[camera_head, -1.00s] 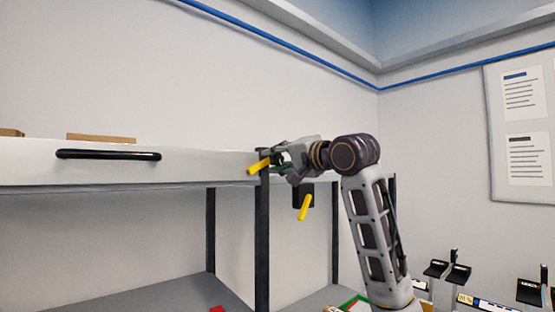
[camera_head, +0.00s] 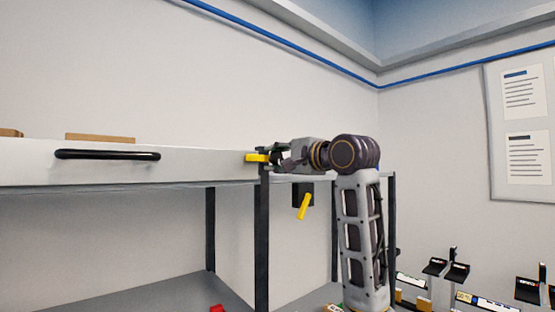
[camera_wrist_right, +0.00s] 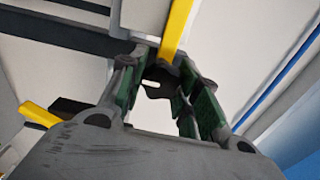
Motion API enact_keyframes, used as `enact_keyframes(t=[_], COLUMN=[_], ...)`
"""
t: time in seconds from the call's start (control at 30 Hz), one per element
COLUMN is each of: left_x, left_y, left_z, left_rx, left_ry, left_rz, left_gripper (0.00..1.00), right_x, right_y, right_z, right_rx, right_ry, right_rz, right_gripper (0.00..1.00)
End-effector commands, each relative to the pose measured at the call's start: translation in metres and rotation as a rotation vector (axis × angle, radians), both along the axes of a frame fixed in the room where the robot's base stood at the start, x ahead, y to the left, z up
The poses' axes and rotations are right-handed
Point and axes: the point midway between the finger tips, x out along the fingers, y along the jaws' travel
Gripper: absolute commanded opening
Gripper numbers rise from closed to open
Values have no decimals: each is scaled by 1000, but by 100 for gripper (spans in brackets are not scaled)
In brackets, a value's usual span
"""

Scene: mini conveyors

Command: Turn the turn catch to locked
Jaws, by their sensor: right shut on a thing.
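A yellow lever (camera_head: 256,158), which looks like the turn catch's handle, lies about level at the right end of the white drawer front. It also shows as a yellow bar (camera_wrist_right: 177,28) at the fingertips in the right wrist view. My right gripper (camera_head: 272,156) is shut on this lever, with its arm coming from the right. Its green-padded fingers show in the right wrist view (camera_wrist_right: 163,68). The lever's pivot is hidden behind the fingers. A second yellow lever (camera_head: 304,207) hangs tilted from a dark block (camera_head: 302,190) below the gripper. My left gripper is not in view.
The white drawer front (camera_head: 205,164) has a black bar handle (camera_head: 107,155). Dark posts (camera_head: 262,245) stand below it, above a grey lower shelf (camera_head: 165,298). Small devices (camera_head: 447,270) stand at the lower right.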

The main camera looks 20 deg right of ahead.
Motion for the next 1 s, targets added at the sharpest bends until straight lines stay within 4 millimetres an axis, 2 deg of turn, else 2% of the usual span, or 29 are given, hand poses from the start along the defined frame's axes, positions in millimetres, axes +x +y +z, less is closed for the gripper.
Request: enact_keyframes(t=[0.17, 0.2, 0.33, 0.77, 1.0], left_x=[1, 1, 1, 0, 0], left_y=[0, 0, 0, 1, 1], left_z=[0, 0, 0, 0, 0], left_rx=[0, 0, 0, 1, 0], left_ry=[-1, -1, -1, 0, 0], left_rz=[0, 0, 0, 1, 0], left_gripper=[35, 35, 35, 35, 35], right_x=[1, 1, 1, -2, -16], right_y=[0, 0, 0, -1, -6], right_z=[-2, -2, -1, 0, 0], right_rx=[0, 0, 0, 0, 0], right_ry=[5, 5, 4, 0, -1], right_rz=[1, 1, 0, 0, -1], right_gripper=[0, 37, 54, 55, 55])
